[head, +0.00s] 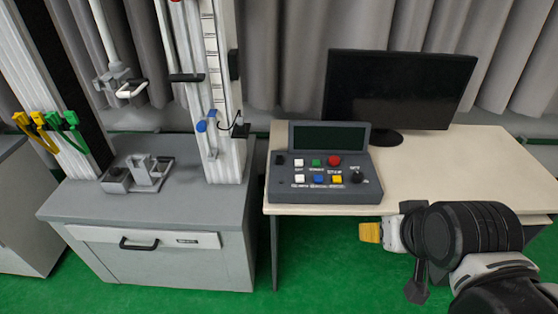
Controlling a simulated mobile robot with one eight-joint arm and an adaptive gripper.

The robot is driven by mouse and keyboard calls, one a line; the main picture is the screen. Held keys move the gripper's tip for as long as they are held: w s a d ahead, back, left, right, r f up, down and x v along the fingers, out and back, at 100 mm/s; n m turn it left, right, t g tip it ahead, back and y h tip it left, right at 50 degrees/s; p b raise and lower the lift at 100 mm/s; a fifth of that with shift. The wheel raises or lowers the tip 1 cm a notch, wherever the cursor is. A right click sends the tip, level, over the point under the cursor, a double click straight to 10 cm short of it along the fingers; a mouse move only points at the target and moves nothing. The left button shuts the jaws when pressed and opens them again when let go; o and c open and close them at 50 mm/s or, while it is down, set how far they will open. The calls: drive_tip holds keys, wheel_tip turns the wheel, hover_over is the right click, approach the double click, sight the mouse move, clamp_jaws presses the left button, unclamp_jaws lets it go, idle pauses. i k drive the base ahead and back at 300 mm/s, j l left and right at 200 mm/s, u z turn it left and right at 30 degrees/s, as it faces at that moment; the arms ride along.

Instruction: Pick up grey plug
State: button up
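I cannot single out a grey plug with certainty in the head view. A small grey-and-black connector (240,130) with a thin dark cable sits at the right side of the scaled white column, but its exact colour is unclear. My gripper (414,250) is at the lower right, in front of the desk and well away from that column. Its dark finger parts show near the wrist, with a yellow-tipped white part beside them. The view does not show whether the fingers are open or shut, and I see no plug between them.
A grey fixture (143,172) sits on the cabinet (205,225). A control box (325,170) and monitor (395,90) occupy the desk (470,180). Green floor is open in front.

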sight(239, 120)
drive_tip(key=i+j+z, duration=0.1)
drive_tip(key=j+z, duration=0.2)
drive_tip(key=j, duration=1.05)
drive_tip(key=j+z, duration=0.3)
drive_tip(key=j, duration=1.05)
drive_tip(key=k, duration=0.05)
